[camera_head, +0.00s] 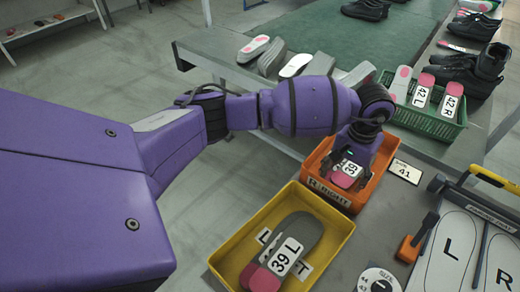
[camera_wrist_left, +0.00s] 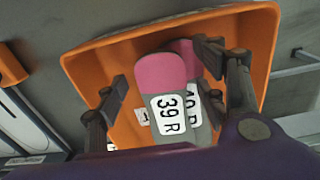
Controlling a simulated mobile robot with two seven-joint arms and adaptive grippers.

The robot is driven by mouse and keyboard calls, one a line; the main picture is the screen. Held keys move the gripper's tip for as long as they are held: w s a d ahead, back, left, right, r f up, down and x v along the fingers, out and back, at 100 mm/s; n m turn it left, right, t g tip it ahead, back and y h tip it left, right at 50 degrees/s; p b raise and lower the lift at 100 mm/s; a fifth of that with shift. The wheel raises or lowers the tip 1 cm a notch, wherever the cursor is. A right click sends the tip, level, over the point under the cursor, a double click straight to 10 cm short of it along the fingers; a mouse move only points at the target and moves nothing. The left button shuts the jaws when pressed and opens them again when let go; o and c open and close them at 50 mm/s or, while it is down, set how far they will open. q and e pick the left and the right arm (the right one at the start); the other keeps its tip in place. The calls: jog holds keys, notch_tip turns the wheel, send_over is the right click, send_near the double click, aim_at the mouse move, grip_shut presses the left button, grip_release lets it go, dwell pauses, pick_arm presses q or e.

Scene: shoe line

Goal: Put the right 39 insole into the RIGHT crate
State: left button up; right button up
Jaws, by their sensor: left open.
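The 39 R insole (camera_head: 346,172), grey with a pink heel, lies inside the orange crate (camera_head: 338,197) labelled "R RIGHT". In the left wrist view the 39 R insole (camera_wrist_left: 165,92) lies over another insole (camera_wrist_left: 192,95) with a partly hidden R label, inside the orange crate (camera_wrist_left: 262,55). My left gripper (camera_head: 348,166) reaches down into this crate. In the left wrist view its fingers (camera_wrist_left: 162,75) are spread apart on both sides of the insoles. Whether either finger touches them is unclear. My right gripper is not in view.
A yellow crate (camera_head: 341,228) holding the 39 L insole (camera_head: 280,263) stands in front of the orange one. A green crate (camera_head: 430,125) with 42 L and 42 R insoles is behind. A "41" card (camera_head: 405,171) and an L/R size board (camera_head: 462,250) lie right.

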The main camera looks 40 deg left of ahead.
pick_arm(q)
jog(key=shift+r, duration=0.4)
jog(key=shift+r+p, duration=0.6)
jog(key=shift+p, duration=0.05)
notch_tip(320, 180, up, 5)
jog(key=shift+w+r+b, duration=0.1)
jog(key=shift+b, duration=0.25)
notch_tip(320, 180, up, 6)
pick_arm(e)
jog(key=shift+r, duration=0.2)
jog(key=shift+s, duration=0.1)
